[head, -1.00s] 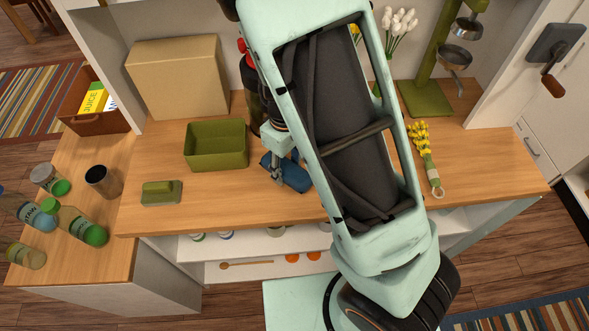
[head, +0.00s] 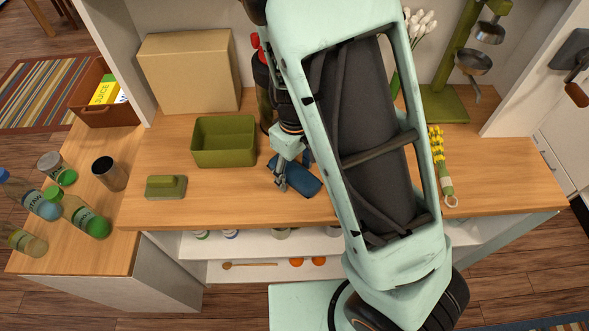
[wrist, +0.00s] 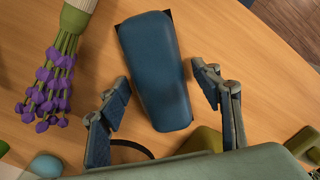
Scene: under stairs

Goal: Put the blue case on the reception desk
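The blue case (head: 301,178) lies on the wooden counter (head: 225,205), right of the green bin, partly hidden by my gripper in the head view. The wrist view shows it whole, a rounded dark blue case (wrist: 155,70) lying flat. My gripper (head: 287,178) is over the case's left part in the head view. In the wrist view my gripper (wrist: 160,78) is open, one finger on each side of the case, with visible gaps. The height of the fingertips above the counter is hard to tell. No surface is clearly marked as the reception desk.
On the counter are a green bin (head: 224,142), a green lidded dish (head: 166,187), a cardboard box (head: 188,72) and yellow flowers (head: 439,160). Purple flowers (wrist: 52,85) lie beside the case.

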